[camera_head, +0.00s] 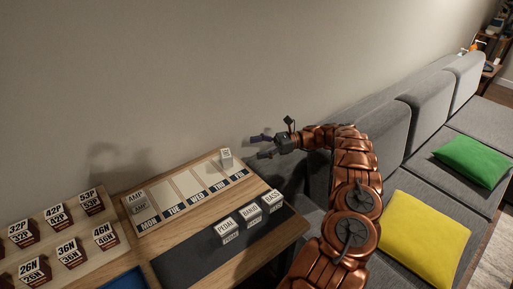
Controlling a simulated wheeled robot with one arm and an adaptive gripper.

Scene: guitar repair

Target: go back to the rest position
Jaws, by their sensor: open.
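My gripper (262,147) is open and empty. It is at the end of my copper-coloured arm, which reaches up from the bottom of the view and bends left over the sofa. The fingers point left, above the back right corner of the wooden table (265,241), and appear apart from everything on it. A light block (226,159) stands in the rightmost part of the weekday board (187,187), close to the fingers in the picture. A block marked AMP (138,199) is at the board's left end, by MON.
Blocks marked PEDAL (227,231), BAND (250,215) and BASS (272,201) stand on a dark mat (190,263). Several numbered blocks stand on a wooden rack (85,240) at left. A grey sofa (383,140) with green (473,160) and yellow (427,238) cushions is right. The wall is behind.

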